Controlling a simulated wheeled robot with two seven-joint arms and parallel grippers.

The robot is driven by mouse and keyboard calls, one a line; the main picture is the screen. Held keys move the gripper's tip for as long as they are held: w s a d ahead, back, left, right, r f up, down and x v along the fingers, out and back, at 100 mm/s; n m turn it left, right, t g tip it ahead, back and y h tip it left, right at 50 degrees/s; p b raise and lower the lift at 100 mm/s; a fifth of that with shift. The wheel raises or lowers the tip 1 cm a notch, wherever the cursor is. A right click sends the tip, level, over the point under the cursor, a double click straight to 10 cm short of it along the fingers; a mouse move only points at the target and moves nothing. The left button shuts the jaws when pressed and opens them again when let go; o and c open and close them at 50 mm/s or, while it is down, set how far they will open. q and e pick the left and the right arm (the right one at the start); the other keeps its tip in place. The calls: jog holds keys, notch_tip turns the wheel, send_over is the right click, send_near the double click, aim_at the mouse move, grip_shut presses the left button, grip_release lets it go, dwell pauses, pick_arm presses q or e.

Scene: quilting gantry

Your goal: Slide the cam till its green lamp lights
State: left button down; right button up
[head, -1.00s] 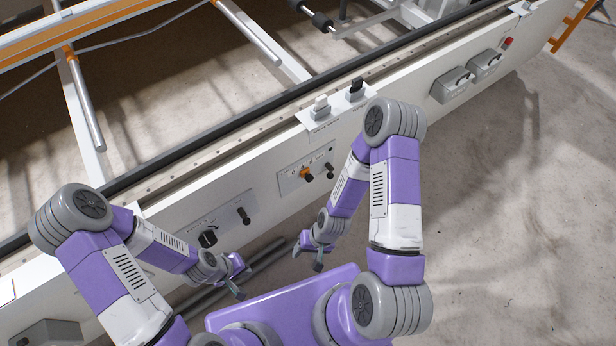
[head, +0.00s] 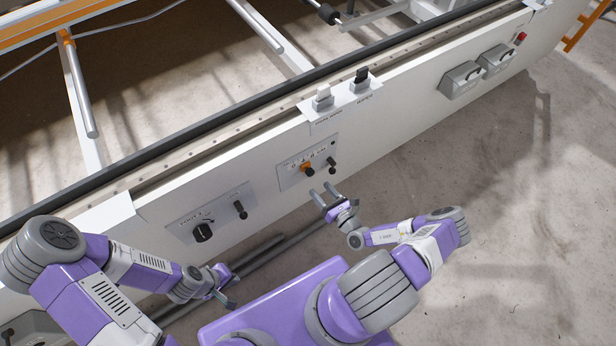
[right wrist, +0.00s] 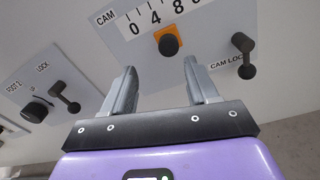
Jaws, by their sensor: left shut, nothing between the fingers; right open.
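The cam (head: 306,167) is an orange slider with a black knob on a front panel, under a number scale. It also shows in the right wrist view (right wrist: 168,40), near the 4 and 8. The black cam lock lever (right wrist: 245,55) is right of it and points down; it shows in the head view too (head: 332,165). No lit green lamp shows. My right gripper (head: 321,190) is open and empty, its fingertips just below the cam and apart from it; it also shows in the right wrist view (right wrist: 162,75). My left gripper (head: 227,300) is shut and empty, low on the left.
A second panel with a foot knob (head: 203,232) and lock lever (head: 240,209) is left of the cam panel. Two switches (head: 323,98) (head: 362,76) sit on a ledge above. Grey boxes (head: 461,80) are further right. Dark rails (head: 262,257) run low in front.

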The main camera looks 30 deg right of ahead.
aim_at(312, 175)
jog(key=shift+h, duration=0.3)
jog(key=w+b, duration=0.1)
jog(key=w, duration=0.2)
jog(key=w+b, duration=0.1)
jog(key=w, duration=0.3)
jog(key=shift+w+d+f, duration=0.15)
jog(key=shift+w+d, duration=0.05)
jog(key=shift+w, duration=0.05)
grip_shut()
